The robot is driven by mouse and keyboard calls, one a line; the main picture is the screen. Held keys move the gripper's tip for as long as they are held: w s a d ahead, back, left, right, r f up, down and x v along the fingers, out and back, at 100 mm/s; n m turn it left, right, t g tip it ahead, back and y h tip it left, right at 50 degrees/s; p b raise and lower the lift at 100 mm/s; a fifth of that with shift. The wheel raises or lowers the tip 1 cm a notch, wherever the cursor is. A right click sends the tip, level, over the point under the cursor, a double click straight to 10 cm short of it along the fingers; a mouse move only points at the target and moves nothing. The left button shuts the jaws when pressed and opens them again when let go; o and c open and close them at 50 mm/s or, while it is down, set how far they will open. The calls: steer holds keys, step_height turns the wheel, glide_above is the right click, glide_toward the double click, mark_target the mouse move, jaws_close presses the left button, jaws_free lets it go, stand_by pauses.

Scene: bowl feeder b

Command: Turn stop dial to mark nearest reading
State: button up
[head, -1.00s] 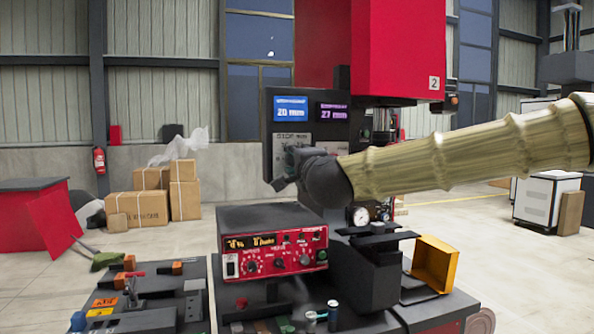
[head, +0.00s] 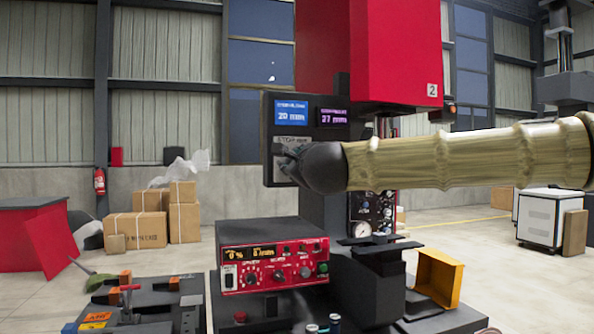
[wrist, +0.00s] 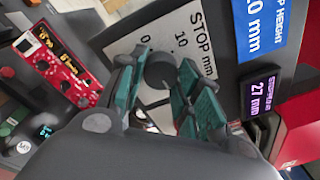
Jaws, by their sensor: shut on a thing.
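In the head view my gripper (head: 292,162) covers most of the stop plate (head: 290,142) and the knob is hidden. A blue display (head: 291,113) reads 20 mm. A purple display (head: 332,115) reads 27 mm; it also shows in the wrist view (wrist: 262,98).
A red control box (head: 274,265) with knobs stands below the display panel. A yellow bin (head: 440,278) is at the right. A gauge (head: 360,230) sits behind, below my arm. Boxes (head: 150,230) stand far back on the left.

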steer(key=shift+m, duration=0.5)
steer(key=o, duration=1)
steer(key=shift+d, duration=0.1)
steer(key=v, duration=1.2)
steer(key=shift+f, duration=0.1)
